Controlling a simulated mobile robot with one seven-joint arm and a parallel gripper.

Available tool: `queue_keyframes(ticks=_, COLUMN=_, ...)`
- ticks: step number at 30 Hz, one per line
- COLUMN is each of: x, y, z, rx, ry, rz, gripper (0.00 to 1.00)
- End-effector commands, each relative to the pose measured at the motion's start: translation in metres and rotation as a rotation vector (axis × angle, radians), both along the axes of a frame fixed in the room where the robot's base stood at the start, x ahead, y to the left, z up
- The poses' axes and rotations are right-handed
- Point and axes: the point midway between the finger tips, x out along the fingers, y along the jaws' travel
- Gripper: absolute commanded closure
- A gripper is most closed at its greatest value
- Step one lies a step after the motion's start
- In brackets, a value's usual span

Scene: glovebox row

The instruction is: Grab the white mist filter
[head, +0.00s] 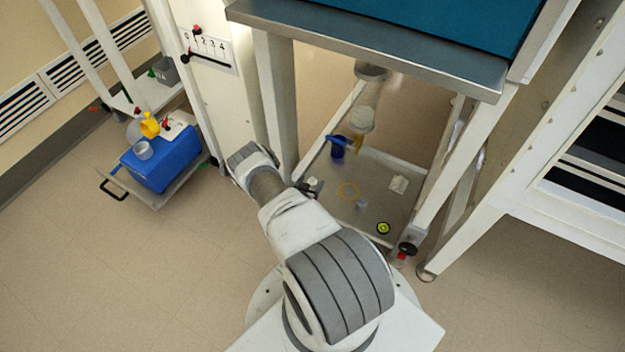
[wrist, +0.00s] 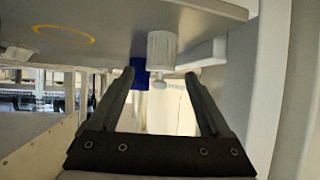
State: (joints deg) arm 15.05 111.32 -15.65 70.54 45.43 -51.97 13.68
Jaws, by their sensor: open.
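A white ribbed cylinder with a small knob, which looks like the white mist filter (wrist: 162,50), shows in the wrist view at the top centre, against the pale tray surface (wrist: 100,30). My gripper (wrist: 149,76) is open and empty, its two dark fingers apart. In the head view my arm hides most of the gripper. A small white and dark shape beside the arm is there at the tray's left edge; I cannot tell whether it is filter or gripper.
A cart with a blue box (head: 165,160) stands left.

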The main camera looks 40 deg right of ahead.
Motion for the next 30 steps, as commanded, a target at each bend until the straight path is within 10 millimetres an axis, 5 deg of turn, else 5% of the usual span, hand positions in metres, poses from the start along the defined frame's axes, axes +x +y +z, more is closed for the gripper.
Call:
queue_keyframes(ticks=11, x=-0.0028, y=0.0013, z=-0.0031, rx=0.0, ry=-0.001, rz=0.0, gripper=0.18)
queue_keyframes(ticks=25, x=-0.0027, y=0.0012, z=-0.003, rx=0.0, ry=-0.001, rz=0.0, gripper=0.99)
queue_keyframes(ticks=30, x=-0.0027, y=0.0011, z=-0.0029, rx=0.0, ry=-0.001, rz=0.0, gripper=1.0)
